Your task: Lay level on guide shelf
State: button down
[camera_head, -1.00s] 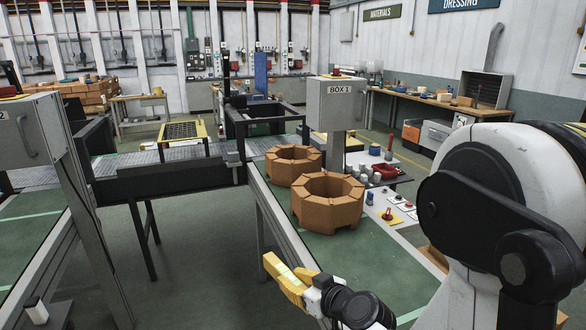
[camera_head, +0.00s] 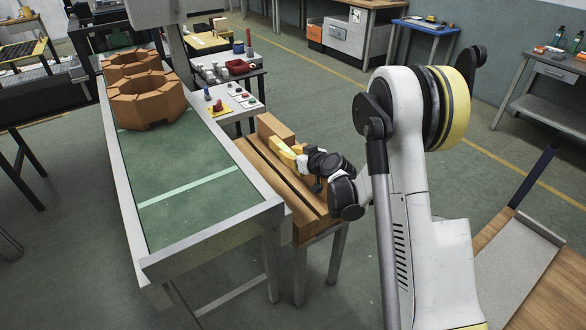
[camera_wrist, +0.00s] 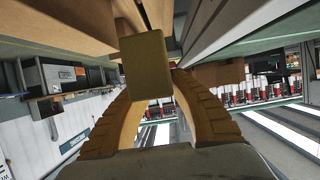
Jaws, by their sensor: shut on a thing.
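My gripper (camera_head: 286,150) has yellow ribbed fingers and is shut on a small olive-yellow block, which I take as the level (camera_wrist: 149,66). In the wrist view the block sits between the fingertips, its end face towards the camera. In the head view the fingers hide most of it. The gripper is over a brown wooden slatted bench (camera_head: 262,168), which may be the guide shelf, near an upright wooden block (camera_head: 276,129) at its far end. I cannot tell whether the held block touches the wood.
A green-topped table (camera_head: 180,200) with a raised metal rim stands left of the bench. Two octagonal brick rings (camera_head: 148,100) are on its far end. A small table with a red tray (camera_head: 239,67) stands behind.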

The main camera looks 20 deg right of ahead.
send_over(284, 182)
notch_tip(284, 182, down, 6)
notch_tip(284, 182, down, 10)
jog(key=b, duration=0.5)
jog(key=shift+w+r, duration=0.15)
jog(key=shift+r, duration=0.1)
jog(key=shift+f, duration=0.15)
jog(key=c, duration=1.3)
grip_release()
